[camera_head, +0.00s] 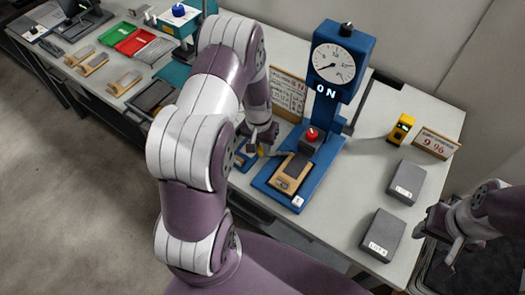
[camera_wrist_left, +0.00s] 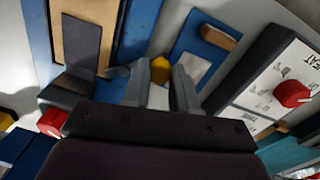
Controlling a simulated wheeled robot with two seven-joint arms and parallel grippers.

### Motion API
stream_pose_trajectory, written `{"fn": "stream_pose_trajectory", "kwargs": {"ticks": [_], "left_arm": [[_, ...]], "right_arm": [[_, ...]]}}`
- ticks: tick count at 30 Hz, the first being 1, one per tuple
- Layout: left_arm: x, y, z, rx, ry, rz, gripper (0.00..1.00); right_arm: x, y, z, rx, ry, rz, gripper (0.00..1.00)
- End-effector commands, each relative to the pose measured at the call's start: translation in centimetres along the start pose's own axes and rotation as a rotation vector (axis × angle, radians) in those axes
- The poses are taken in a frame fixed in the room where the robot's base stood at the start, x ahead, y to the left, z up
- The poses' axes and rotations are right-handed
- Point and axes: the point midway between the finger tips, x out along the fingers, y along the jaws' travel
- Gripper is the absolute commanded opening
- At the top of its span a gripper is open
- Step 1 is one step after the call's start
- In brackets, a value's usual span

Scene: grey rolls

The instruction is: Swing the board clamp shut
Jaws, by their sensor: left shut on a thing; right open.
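My left gripper (camera_head: 262,137) is over the table, just left of the blue dial stand. In the left wrist view its fingers (camera_wrist_left: 160,85) are shut on a yellow knob (camera_wrist_left: 160,69), which shows small in the head view (camera_head: 262,150). A small blue base with a pale plate and a wooden piece (camera_wrist_left: 218,38) lies beside the knob. The arm hides much of it in the head view, and I cannot tell how the knob joins the board clamp. A wooden board with a dark strip (camera_head: 293,168) lies on the stand's base. My right gripper (camera_head: 447,236) is open and empty at the right.
The blue stand (camera_head: 335,75) carries a dial, an "ON" sign and a red knob (camera_head: 311,134). Two grey blocks (camera_head: 405,182) (camera_head: 381,235), a yellow object (camera_head: 401,129) and a price sign (camera_head: 436,143) stand at right. Trays (camera_head: 133,41) lie at far left.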

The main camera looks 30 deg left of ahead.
Motion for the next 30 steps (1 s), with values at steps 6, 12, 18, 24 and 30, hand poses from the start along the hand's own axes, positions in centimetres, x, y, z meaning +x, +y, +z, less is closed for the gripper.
{"fn": "stream_pose_trajectory", "kwargs": {"ticks": [6,12,18,24,30], "left_arm": [[0.0,-0.4,-1.1,0.175,-0.004,-0.001,0.0],[-0.1,-0.5,-1.7,0.301,-0.011,-0.002,0.0],[-0.1,-0.6,-2.1,0.379,-0.015,-0.002,0.0],[-0.2,-0.6,-2.3,0.414,-0.017,-0.002,0.0],[-0.2,-0.6,-2.3,0.423,-0.017,-0.002,0.0]], "right_arm": [[0.8,0.0,0.1,0.0,0.0,0.0,0.44],[1.1,0.0,0.1,0.0,0.0,0.0,0.44],[1.3,0.0,0.1,0.0,0.0,0.0,0.44],[1.4,0.0,0.2,0.0,0.0,0.0,0.44],[1.4,0.0,0.2,0.0,0.0,0.0,0.44]]}}
